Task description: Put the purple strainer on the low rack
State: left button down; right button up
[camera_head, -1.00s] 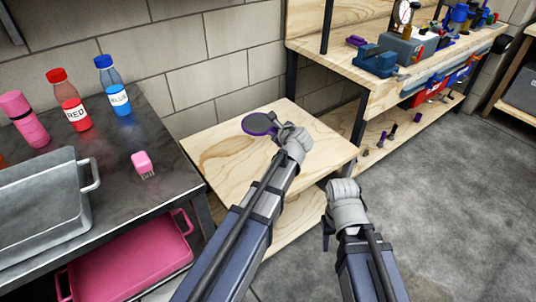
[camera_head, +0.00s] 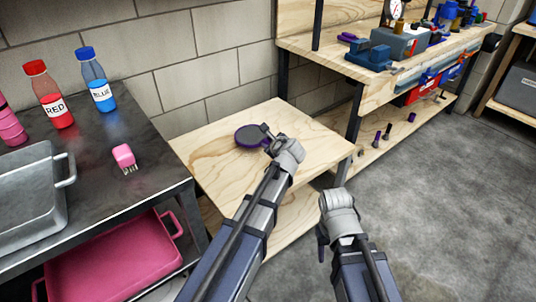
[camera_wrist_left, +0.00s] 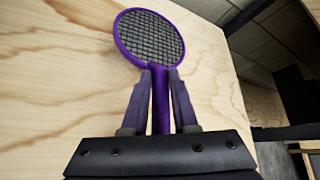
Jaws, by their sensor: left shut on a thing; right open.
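The purple strainer (camera_head: 251,135) has a round dark mesh and a purple rim. It is over the top of the low wooden rack (camera_head: 215,155); whether it touches the wood I cannot tell. My left gripper (camera_head: 273,140) is shut on the strainer's handle. In the left wrist view the strainer (camera_wrist_left: 150,38) points away from the fingers (camera_wrist_left: 160,95), with the handle between them and pale wood behind. My right gripper (camera_head: 322,235) hangs empty and open to the right of the rack, its fingers partly hidden by the wrist.
A dark metal table (camera_head: 120,185) at left holds a red bottle (camera_head: 50,95), a blue bottle (camera_head: 97,80), a pink brush (camera_head: 124,157) and a grey tray (camera_head: 30,200). A pink tray (camera_head: 110,260) sits below. A wooden workbench (camera_head: 370,85) with tools stands behind right.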

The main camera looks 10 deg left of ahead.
pick_arm(q)
jog(key=shift+f+b, duration=1.75)
jog(key=shift+f, duration=0.05)
jog(key=shift+f, duration=0.15)
jog(key=c, duration=0.7)
grip_release()
jog(key=shift+r, duration=0.25)
jog(key=p+v, duration=0.6)
jog(key=v, duration=0.6)
